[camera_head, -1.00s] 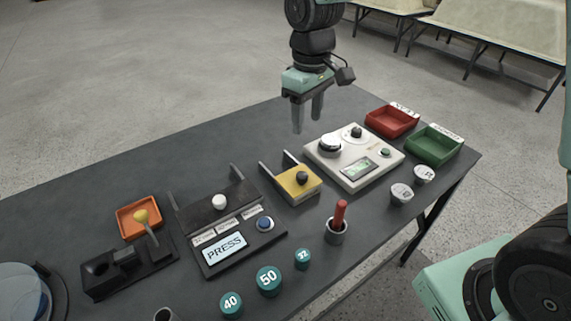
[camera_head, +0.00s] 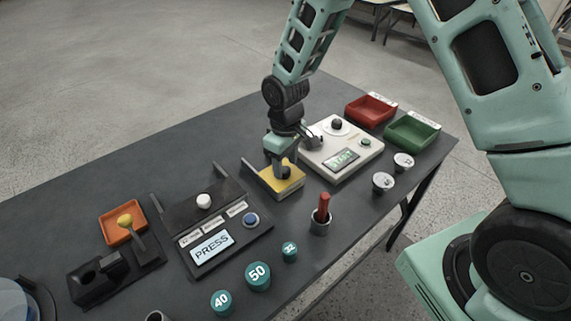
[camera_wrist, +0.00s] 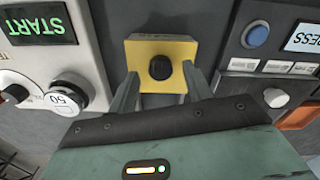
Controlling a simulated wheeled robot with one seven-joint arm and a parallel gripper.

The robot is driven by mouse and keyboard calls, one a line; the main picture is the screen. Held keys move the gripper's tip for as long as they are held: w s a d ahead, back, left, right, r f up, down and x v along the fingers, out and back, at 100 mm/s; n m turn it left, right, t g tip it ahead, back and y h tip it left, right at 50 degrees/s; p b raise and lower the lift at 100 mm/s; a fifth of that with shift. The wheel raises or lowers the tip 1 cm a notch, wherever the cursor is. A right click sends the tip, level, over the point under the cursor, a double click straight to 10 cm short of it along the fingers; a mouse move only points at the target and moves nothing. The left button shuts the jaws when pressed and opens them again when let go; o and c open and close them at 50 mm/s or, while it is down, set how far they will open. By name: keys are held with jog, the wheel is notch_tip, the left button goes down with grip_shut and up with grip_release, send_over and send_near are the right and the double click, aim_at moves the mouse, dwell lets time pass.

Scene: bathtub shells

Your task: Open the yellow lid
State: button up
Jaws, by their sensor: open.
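The yellow lid (camera_head: 289,184) with its dark round knob (camera_head: 285,170) sits on a small box between the white START device and the black PRESS panel. In the wrist view the yellow lid (camera_wrist: 182,52) and its black knob (camera_wrist: 160,67) lie just beyond the fingertips. My gripper (camera_head: 280,173) is low over the lid at the knob. In the wrist view my gripper (camera_wrist: 160,85) is open, with one finger on each side of the knob. Contact with the knob cannot be told. The lid looks flat and closed.
The white START device (camera_head: 342,168) stands close on the right, the black PRESS panel (camera_head: 228,245) on the left. A red-handled tool in a cup (camera_head: 320,225) stands in front. Red tray (camera_head: 370,118) and green tray (camera_head: 412,138) are at the back right.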

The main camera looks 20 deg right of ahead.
jog(key=shift+f, duration=0.8)
